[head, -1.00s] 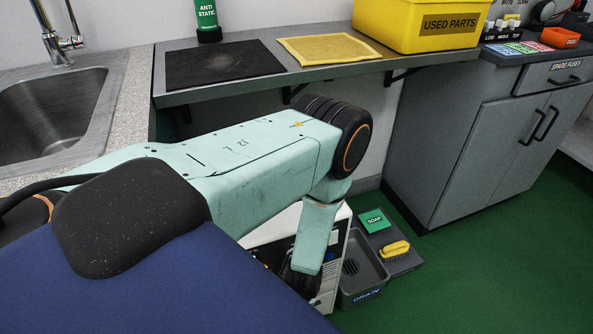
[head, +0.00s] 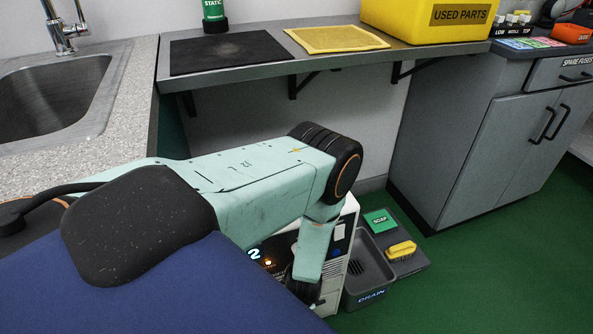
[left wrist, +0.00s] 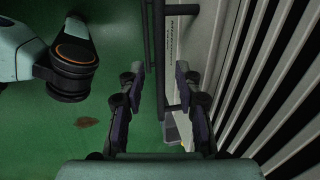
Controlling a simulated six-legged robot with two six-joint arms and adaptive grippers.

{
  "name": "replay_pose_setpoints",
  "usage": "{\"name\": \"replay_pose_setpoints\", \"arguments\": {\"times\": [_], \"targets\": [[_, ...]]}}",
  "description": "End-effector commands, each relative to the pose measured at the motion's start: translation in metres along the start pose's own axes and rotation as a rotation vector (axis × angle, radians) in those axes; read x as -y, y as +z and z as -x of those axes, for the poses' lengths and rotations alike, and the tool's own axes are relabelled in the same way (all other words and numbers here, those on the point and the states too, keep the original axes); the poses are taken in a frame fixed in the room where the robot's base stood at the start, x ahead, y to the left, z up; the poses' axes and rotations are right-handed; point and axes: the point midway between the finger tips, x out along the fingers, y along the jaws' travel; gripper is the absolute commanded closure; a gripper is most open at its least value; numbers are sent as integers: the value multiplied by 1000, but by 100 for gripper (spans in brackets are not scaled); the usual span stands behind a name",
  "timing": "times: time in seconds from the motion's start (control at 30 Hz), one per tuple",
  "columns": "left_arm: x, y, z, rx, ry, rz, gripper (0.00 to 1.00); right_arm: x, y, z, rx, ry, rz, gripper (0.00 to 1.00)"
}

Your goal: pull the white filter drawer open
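A white unit (head: 350,219) with a lit "2" on its dark front stands low on the floor in the head view, partly behind my left arm. In the left wrist view a pale panel (left wrist: 179,60) with small print carries a dark bar handle (left wrist: 160,60) on brackets. I take it for the drawer front; the drawer looks shut, but I cannot be sure. My left gripper (left wrist: 159,82) is open, its fingers on either side of the handle with gaps. In the head view its fingers are mostly hidden. My right gripper is not in view.
A grey drain tray (head: 359,292), a green soap block (head: 380,221) and a yellow brush (head: 401,249) are beside the unit. A bench shelf (head: 330,62) hangs above and a grey cabinet (head: 470,150) stands right. Green floor is clear at the right front. A slatted wall (left wrist: 270,80) is close beside the gripper.

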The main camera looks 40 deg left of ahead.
Motion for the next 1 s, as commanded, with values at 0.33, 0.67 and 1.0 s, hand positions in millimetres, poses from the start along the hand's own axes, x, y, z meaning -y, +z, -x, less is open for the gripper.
{"name": "replay_pose_setpoints", "arguments": {"times": [0.33,0.67,1.0], "targets": [[0,0,0,0,0,0,93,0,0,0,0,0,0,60],[0,0,0,0,-1,0,100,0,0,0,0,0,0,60],[0,0,0,-1,-1,0,100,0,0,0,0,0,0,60]]}}
